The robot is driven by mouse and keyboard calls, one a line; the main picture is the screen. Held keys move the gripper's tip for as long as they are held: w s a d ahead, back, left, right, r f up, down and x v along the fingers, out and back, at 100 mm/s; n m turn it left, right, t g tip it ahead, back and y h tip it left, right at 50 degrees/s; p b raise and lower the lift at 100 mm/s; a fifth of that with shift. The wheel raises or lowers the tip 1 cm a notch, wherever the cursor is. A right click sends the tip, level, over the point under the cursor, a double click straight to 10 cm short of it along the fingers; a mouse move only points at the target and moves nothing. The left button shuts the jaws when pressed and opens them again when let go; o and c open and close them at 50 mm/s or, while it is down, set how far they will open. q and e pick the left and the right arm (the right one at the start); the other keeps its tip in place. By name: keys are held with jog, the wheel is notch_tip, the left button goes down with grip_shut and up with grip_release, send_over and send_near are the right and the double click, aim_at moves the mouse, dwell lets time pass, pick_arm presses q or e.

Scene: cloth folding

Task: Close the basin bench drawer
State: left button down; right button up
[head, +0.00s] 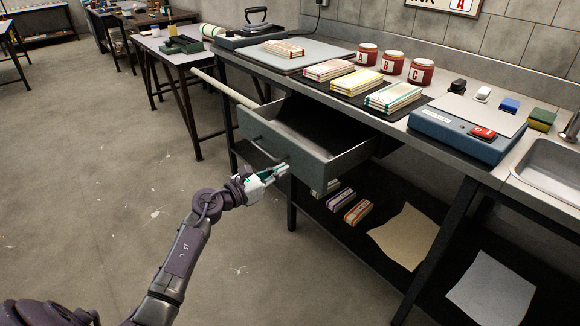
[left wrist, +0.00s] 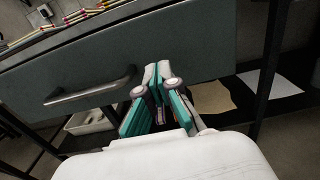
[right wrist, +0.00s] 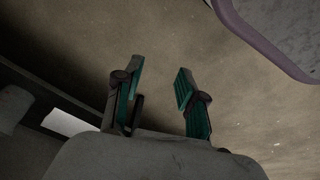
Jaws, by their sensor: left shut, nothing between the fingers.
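The basin bench drawer (head: 318,168) stands pulled out of the bench, with its dark inside showing from above. Its grey front also fills much of the left wrist view (left wrist: 190,45), with a dark bar handle (left wrist: 92,93) to the left of the fingers. My left gripper (head: 284,169) is shut and empty at the lower right part of the drawer front. In the left wrist view its fingertips (left wrist: 157,72) are together close to the front; whether they touch it I cannot tell. My right gripper (right wrist: 157,82) is open and empty over bare floor, outside the head view.
The bench top (head: 440,155) carries stacks of cloths, red jars (head: 393,62), a blue scale (head: 460,130) and a sink (head: 553,165). A lower shelf (head: 385,195) holds small bundles and sheets. A pale rod (head: 224,88) sticks out left. The floor on the left is clear.

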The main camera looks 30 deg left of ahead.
aim_at(297, 163)
pick_arm(q)
jog(key=shift+x, duration=1.2)
jog(key=shift+w+d, duration=0.2)
jog(key=shift+w, duration=0.25)
